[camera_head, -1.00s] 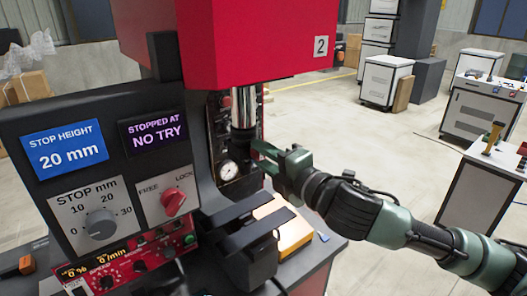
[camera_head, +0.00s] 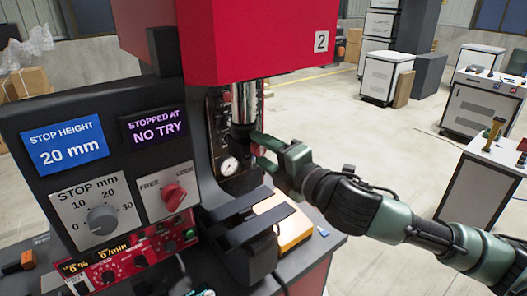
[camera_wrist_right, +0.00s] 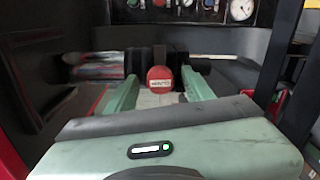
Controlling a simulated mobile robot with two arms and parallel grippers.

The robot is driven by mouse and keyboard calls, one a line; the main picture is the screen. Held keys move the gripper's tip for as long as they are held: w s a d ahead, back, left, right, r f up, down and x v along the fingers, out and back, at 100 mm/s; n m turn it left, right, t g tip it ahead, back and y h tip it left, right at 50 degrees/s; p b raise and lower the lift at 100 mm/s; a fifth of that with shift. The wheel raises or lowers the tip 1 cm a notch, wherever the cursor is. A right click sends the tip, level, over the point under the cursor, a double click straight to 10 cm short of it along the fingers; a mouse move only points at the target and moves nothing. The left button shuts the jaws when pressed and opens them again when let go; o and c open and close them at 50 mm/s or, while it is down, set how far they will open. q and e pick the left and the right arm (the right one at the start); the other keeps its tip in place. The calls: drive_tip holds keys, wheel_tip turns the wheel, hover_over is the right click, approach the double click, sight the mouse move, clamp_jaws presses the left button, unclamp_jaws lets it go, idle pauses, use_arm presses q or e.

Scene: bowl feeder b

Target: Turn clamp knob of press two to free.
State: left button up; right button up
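Press two stands in front of me, with a red head (camera_head: 255,42) marked 2. Its red FREE/LOCK knob (camera_head: 173,196) is on the panel at left; its mark seems to point up-right, toward LOCK. My right gripper (camera_head: 257,152) is beside the press column, to the right of and apart from this knob. In the right wrist view its two green fingers (camera_wrist_right: 160,92) are open. A red round part with a small unreadable label (camera_wrist_right: 160,78) appears between them; I cannot tell whether they touch it. My left gripper is not in view.
The panel has a grey stop dial (camera_head: 102,219), a blue display reading 20 mm (camera_head: 65,147) and a dark display reading NO TRY (camera_head: 154,129). A black fixture (camera_head: 245,235) stands below. Floor is open behind the arm.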

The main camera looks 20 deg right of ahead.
drive_tip(key=b+v, duration=0.3)
drive_tip(key=v, duration=0.5)
